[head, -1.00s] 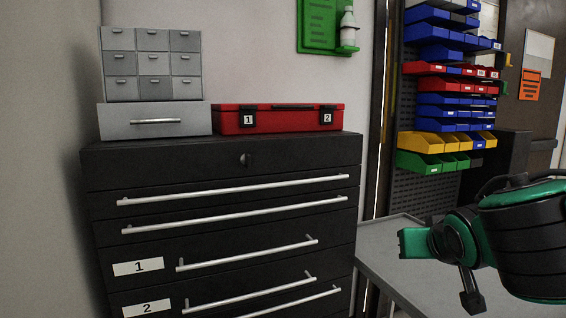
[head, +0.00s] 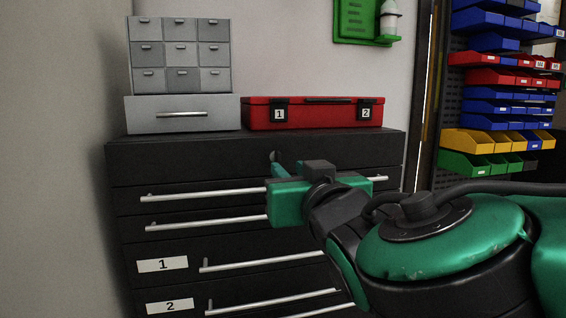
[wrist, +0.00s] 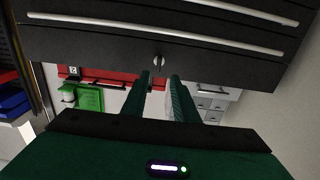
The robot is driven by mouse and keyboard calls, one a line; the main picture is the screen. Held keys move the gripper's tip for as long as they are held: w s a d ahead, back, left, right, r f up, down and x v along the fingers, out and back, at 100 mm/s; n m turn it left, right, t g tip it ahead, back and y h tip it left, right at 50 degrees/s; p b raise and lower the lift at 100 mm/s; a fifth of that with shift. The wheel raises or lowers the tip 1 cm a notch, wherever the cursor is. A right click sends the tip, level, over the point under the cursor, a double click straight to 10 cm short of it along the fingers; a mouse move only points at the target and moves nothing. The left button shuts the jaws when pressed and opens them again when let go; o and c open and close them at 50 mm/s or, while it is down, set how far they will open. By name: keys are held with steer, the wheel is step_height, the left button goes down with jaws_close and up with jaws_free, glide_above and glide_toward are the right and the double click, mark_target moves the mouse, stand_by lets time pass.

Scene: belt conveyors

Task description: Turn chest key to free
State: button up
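The black tool chest (head: 190,155) stands against the wall, with its key (head: 272,156) in the lock of the top panel. In the head view my gripper (head: 281,170) is just in front of the key and partly hides it. In the wrist view, which is upside down, the key (wrist: 159,61) lies ahead of the gap between my fingertips (wrist: 160,76). The two green fingers are apart with nothing between them. My gripper is open, and the key appears beyond the tips, not gripped.
A red case (head: 315,113) and a grey drawer unit (head: 180,60) stand on top of the chest. Long silver handles (head: 205,194) stick out from the drawers below the key. Racks of coloured bins (head: 495,142) hang at the right.

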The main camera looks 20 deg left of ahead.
mark_target(280, 160)
steer(key=x, duration=0.9)
steer(key=shift+w+d, duration=0.1)
steer(key=shift+w, duration=0.2)
jaws_close()
